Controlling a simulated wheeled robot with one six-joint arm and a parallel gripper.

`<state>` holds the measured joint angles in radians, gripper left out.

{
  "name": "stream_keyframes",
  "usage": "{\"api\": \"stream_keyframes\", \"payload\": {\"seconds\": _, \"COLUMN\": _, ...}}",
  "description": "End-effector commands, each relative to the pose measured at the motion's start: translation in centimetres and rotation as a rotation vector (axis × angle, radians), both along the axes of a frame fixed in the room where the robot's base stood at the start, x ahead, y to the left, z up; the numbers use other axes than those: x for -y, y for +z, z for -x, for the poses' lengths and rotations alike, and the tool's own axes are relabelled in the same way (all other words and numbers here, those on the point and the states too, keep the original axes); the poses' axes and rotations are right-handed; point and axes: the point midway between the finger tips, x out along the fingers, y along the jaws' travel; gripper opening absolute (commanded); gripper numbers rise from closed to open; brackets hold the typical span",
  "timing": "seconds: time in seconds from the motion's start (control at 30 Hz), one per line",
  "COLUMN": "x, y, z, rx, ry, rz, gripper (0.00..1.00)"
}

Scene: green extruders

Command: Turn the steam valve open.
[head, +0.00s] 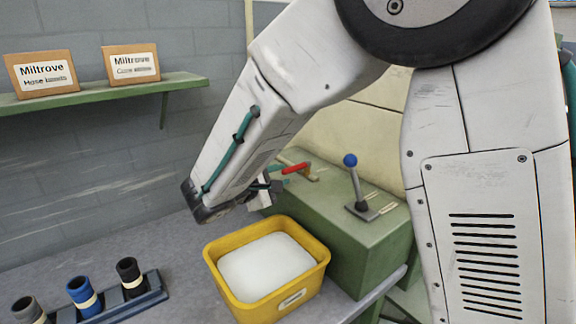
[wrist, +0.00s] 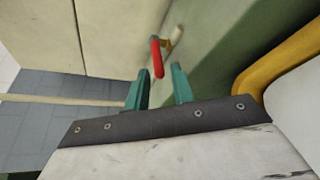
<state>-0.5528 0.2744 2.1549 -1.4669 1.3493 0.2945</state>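A red valve handle (head: 296,168) sits on a brass-coloured fitting at the back of the green machine block (head: 385,240). No label for it is readable. The handle also shows in the wrist view (wrist: 157,57), near the pale-tan stem it joins. My gripper (head: 272,187) is close to the handle, partly hidden behind my arm's end in the head view. In the wrist view its two teal fingers (wrist: 159,82) stand apart with nothing between them. The red handle's near end lies just beyond the fingertips, roughly in line with the gap. Contact is not visible.
A blue-knobbed lever (head: 350,162) stands on the same block. A yellow bin (head: 222,270) of white material is in front, its rim also at the wrist view's right (wrist: 270,65). A rack of dark and blue cups (head: 150,291) is at left. A shelf (head: 100,95) holds two boxes.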

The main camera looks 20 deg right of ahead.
Motion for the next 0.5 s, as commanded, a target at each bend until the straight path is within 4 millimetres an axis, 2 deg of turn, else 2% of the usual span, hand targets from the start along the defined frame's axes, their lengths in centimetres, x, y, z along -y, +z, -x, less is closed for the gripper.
{"api": "stream_keyframes", "payload": {"seconds": 0.13, "x": 0.0, "y": -0.5, "z": -1.2, "rx": 0.006, "ry": 0.027, "rz": 0.024, "gripper": 0.24}}
{"api": "stream_keyframes", "payload": {"seconds": 0.5, "x": 4.7, "y": -1.6, "z": -4.4, "rx": 0.006, "ry": 0.02, "rz": 0.023, "gripper": 0.24}}
